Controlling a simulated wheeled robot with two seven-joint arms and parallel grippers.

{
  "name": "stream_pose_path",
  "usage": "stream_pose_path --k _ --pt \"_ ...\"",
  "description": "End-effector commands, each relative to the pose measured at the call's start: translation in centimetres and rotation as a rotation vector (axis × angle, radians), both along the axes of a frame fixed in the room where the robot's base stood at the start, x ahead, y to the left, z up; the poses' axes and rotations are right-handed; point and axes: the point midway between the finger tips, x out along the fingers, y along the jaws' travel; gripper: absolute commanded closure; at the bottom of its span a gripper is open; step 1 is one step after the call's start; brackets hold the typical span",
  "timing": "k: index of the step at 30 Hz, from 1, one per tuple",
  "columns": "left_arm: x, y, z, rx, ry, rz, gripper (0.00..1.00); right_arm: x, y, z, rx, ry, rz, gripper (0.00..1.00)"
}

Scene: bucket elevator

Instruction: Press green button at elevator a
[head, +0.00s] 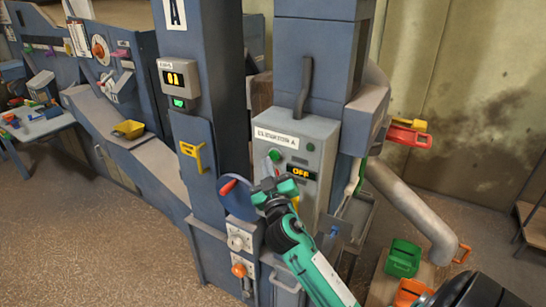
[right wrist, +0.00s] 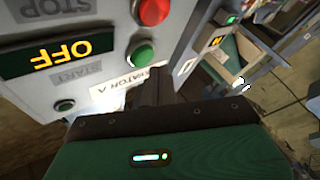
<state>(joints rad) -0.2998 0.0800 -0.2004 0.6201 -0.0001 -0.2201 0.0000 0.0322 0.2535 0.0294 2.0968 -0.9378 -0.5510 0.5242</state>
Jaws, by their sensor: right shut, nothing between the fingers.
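Elevator A's grey control box (head: 325,135) stands at the centre of the head view, with its name label (head: 275,137) and a lit OFF display (head: 301,173). The large green button (head: 274,155) is on its front, at the left. In the right wrist view the panel appears upside down, with the green button (right wrist: 140,54) beside the red button (right wrist: 152,11). A smaller green round (right wrist: 65,105) sits by the START label. My right gripper (head: 268,184) is shut and empty in front of the panel. Its fingertips (right wrist: 156,80) are close to the green button; contact cannot be told. My left gripper is not in view.
A blue handwheel (head: 238,198) is left of my right gripper. A blue column (head: 205,60) with a small display box (head: 178,85) rises at left. A curved grey pipe (head: 415,212) and green bin (head: 403,258) are at right. Open floor lies at left.

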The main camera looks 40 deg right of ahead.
Motion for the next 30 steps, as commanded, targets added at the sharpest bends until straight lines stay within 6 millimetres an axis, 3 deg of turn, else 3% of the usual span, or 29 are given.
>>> stream_pose_path --k 30 --pt "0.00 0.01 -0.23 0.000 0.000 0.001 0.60 0.39 -0.94 0.01 0.000 0.000 0.000 1.00"
